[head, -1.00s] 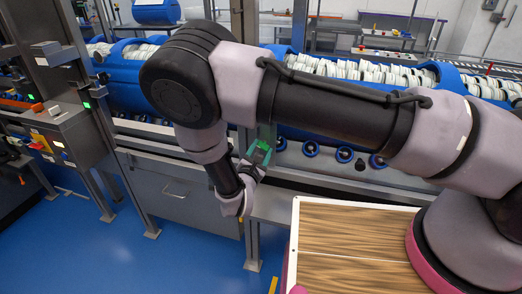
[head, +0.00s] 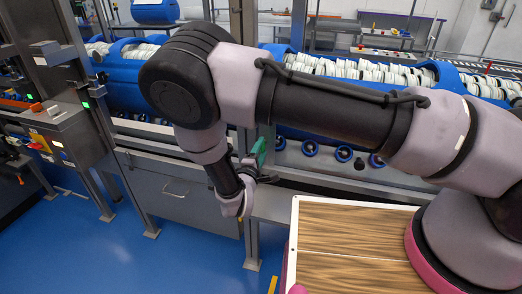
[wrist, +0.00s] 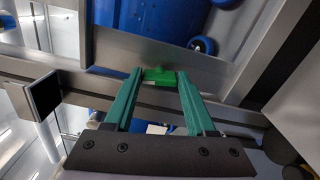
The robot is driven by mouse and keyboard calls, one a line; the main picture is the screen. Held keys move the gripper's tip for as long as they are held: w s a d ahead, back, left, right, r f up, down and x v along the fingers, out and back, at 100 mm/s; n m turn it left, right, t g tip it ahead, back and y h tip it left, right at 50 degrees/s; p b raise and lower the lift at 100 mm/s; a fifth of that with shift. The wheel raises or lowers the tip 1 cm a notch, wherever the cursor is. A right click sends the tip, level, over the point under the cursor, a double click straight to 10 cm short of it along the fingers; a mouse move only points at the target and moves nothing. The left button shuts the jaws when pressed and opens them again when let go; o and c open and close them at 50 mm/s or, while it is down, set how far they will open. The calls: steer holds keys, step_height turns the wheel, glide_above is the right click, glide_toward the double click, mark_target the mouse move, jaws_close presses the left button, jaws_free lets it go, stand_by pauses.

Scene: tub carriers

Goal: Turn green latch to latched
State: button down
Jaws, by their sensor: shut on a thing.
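The green latch (wrist: 160,76) shows in the wrist view as a small bright green block in front of a grey metal frame. My gripper (wrist: 160,73) has two long teal fingers, with the latch between their tips. The fingers are shut on it. In the head view my gripper (head: 259,148) shows only as a small teal patch beside the metal post, below the blue carriers. My wrist hides most of the gripper, and I cannot make out the latch there.
Blue tub carriers (head: 125,80) with white items lie on the metal rack behind my arm. A metal post (head: 244,60) stands close to my gripper. A wood-patterned top (head: 345,245) is at lower right. The blue floor (head: 95,250) is clear at lower left.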

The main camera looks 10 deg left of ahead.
steer(key=shift+f+m, duration=0.1)
steer(key=shift+m, duration=0.9)
steer(key=shift+c, duration=1.1)
jaws_free()
steer(key=shift+s, duration=0.1)
steer(key=s+a, duration=0.1)
steer(key=s, duration=0.9)
steer(key=shift+s+a, duration=0.25)
steer(key=shift+s, duration=0.05)
